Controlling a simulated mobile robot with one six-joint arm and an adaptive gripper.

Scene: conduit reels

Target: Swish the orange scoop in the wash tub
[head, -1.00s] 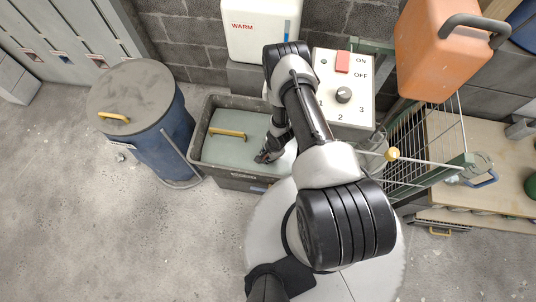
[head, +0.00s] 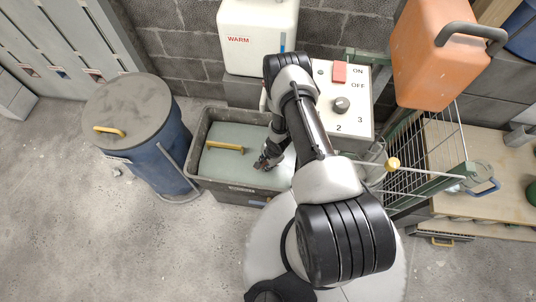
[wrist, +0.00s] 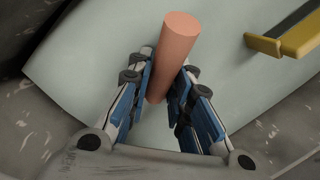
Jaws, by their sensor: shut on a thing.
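My gripper (head: 264,163) is over the right half of the dark grey wash tub (head: 222,194), pointing down. In the wrist view my gripper (wrist: 166,88) is shut on a plain orange cylinder (wrist: 180,38), which looks like the handle of the orange scoop. No scoop bowl shows, and the head view hides the scoop behind my gripper. A pale grey-green flat surface (head: 225,165) fills the tub inside its rim. I cannot tell whether it is water or a cover, or whether the scoop touches it.
A yellow handle (head: 225,148) lies across the tub's pale surface, left of my gripper. A blue drum (head: 150,165) stands close on the left. A white WARM box (head: 258,40) and a switch box (head: 345,115) stand behind. A wire rack (head: 420,160) is on the right.

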